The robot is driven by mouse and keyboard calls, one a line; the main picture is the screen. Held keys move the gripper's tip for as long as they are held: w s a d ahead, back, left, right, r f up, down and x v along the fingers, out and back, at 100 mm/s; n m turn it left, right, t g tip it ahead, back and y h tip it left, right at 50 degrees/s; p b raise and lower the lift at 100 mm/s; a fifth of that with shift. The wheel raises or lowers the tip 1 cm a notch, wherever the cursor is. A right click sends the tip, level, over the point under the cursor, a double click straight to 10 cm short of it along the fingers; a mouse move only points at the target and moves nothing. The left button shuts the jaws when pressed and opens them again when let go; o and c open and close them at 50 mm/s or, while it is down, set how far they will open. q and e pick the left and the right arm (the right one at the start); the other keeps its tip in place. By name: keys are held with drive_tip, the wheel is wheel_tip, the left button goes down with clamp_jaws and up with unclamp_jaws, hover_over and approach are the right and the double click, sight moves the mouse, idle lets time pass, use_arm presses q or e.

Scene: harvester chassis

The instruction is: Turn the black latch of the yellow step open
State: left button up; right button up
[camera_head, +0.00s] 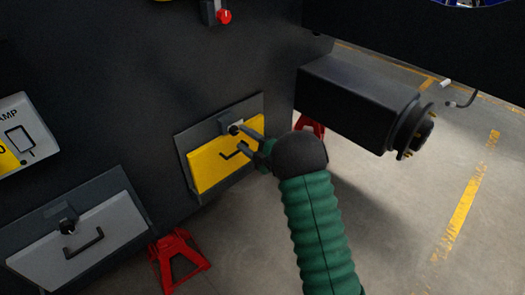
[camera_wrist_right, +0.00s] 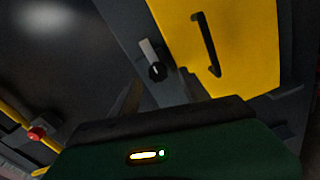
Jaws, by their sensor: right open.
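The yellow step (camera_head: 211,168) is set in a grey frame on the dark chassis wall, and it also shows in the right wrist view (camera_wrist_right: 240,50). It has a black handle (camera_wrist_right: 206,45). Its black latch (camera_head: 234,129) sits at the top edge of the yellow panel; in the right wrist view the latch (camera_wrist_right: 157,71) has a black round knob beside a pale plate. My right gripper (camera_head: 247,141) is open, its fingertips close to the latch. Whether they touch it, I cannot tell. My left gripper is not in view.
A grey step (camera_head: 90,240) with its own black latch and handle is at the lower left. Red jack stands (camera_head: 178,258) support the chassis. A black box-shaped axle part (camera_head: 350,100) juts out right of the yellow step. The floor at right is open.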

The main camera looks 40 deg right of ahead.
drive_tip(key=s+d+p, duration=0.1)
drive_tip(key=s, duration=1.2)
drive_tip(key=shift+s, duration=0.2)
drive_tip(key=w+a+f+m+g+h, duration=0.35)
drive_tip(key=a+m+g, duration=0.25)
drive_tip(key=m, duration=0.3)
drive_tip(key=s+a+f+m+g+y, duration=0.3)
drive_tip(key=s+a+m+g, duration=0.5)
drive_tip(key=s+a, duration=0.8)
wheel_tip(320, 180, up, 21)
drive_tip(key=s+a+n+g+p, duration=0.1)
drive_tip(key=p, duration=2.2)
drive_tip(key=shift+s+r+h, duration=0.2)
drive_tip(key=shift+s+h, duration=0.15)
